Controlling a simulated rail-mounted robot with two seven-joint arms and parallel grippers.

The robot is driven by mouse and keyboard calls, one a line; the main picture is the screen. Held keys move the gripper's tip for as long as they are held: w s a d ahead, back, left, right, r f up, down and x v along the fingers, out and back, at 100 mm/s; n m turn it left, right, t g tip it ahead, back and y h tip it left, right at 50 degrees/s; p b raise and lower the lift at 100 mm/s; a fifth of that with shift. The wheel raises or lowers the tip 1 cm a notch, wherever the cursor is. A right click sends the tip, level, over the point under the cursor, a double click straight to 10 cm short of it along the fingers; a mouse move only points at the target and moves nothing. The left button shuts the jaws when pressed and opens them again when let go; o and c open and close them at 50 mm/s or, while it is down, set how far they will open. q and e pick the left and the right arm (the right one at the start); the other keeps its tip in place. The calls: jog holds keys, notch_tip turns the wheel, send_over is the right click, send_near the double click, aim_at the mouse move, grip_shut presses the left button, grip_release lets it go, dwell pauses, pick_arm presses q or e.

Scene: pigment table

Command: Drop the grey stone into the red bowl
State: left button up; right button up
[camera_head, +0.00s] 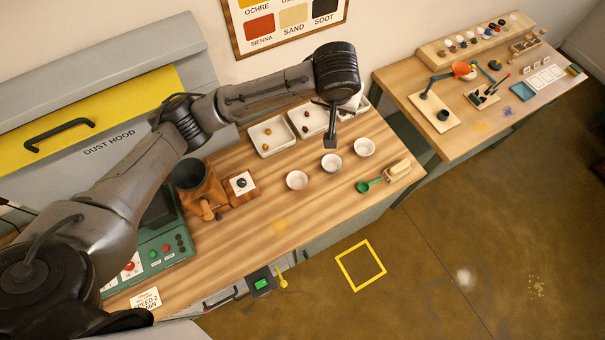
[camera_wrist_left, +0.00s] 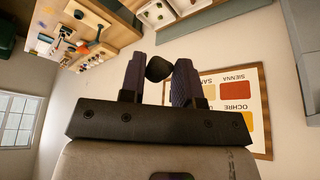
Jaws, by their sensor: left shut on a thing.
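My left gripper (camera_head: 332,143) points down over the row of bowls, closest in the picture to the middle bowl (camera_head: 332,163). In the left wrist view its fingers (camera_wrist_left: 159,80) are shut on a dark grey stone (camera_wrist_left: 157,68). The stone cannot be made out in the head view. The left bowl (camera_head: 297,181) looks pale with a faint reddish tint inside, and I take it for the red bowl. The right bowl (camera_head: 364,147) is pale too. No stone shows clearly in any bowl. My right gripper is not in view.
White trays with stones (camera_head: 272,136) stand behind the bowls, partly behind my arm. A brown grinder (camera_head: 200,190) and a green control box (camera_head: 160,250) stand left. A green scoop (camera_head: 370,185) and a brush (camera_head: 397,171) lie right. The front table middle is clear.

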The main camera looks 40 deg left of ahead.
pick_arm(q)
jog(key=w+a+f+n+y+b, duration=0.1)
jog(key=w+f+n, duration=0.15)
jog(key=f, duration=0.25)
jog(key=w+a+f+n, duration=0.1)
jog(key=w+f, duration=0.2)
jog(key=f, duration=0.2)
jog(key=n+g+y+b, duration=0.2)
jog(key=n+b, duration=0.1)
jog(key=n, duration=0.3)
send_over(295, 185)
notch_tip(295, 185, down, 31)
jog(key=shift+g, duration=0.3)
notch_tip(295, 185, down, 6)
jog(key=b, duration=0.6)
jog(key=shift+a, duration=0.15)
jog(key=shift+r, duration=0.1)
jog(key=o, duration=1)
jog(key=shift+r, duration=0.1)
